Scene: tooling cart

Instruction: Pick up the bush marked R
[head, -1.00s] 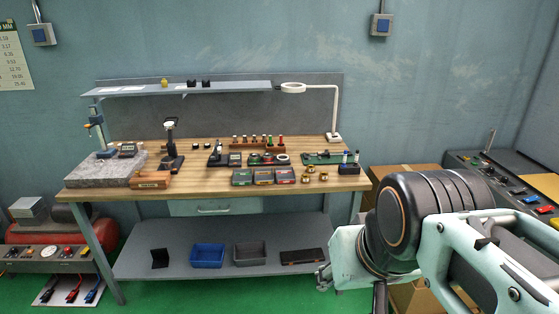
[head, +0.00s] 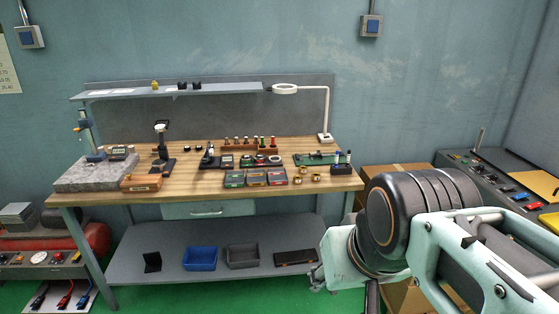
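Several small brass-coloured ring-like pieces (head: 298,180), which look like bushes, stand in a cluster on the right part of the wooden bench top (head: 210,203). They are too small here for any letter to be read, so I cannot tell which is marked R. My arm fills the lower right of the head view, in front of and to the right of the bench. My gripper is not clearly visible; I cannot see its fingers or anything held.
Dark boxes with coloured labels (head: 256,179) lie left of the brass pieces. A green holder (head: 312,159) and a dark block with upright pins (head: 342,167) stand close behind and to the right. Blue and grey bins sit on the lower shelf.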

